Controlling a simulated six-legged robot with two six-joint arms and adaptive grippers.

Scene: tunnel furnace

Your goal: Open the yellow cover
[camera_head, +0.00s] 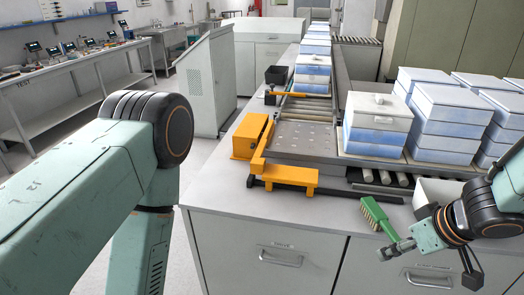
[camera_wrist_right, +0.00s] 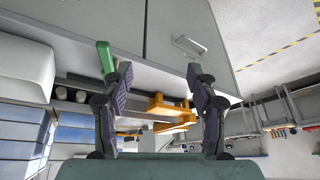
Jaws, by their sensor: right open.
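The yellow cover (camera_head: 251,136) looks like a box-shaped orange-yellow piece on the left edge of the white counter, joined to a yellow bar and bracket (camera_head: 285,175). I cannot tell whether it is open or shut. In the right wrist view, yellow parts (camera_wrist_right: 170,104) show between and beyond the fingers, seen upside down. My right gripper (camera_head: 401,248) is at the lower right, in front of the counter's front edge, apart from the cover. In the wrist view the right gripper (camera_wrist_right: 162,78) has its fingers wide apart with nothing held. My left gripper is out of view.
A green brush (camera_head: 377,215) lies at the counter's front edge, close to my right gripper. White lidded boxes (camera_head: 376,124) stand on the right, beside a roller track (camera_head: 305,107). Floor is clear left of the counter.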

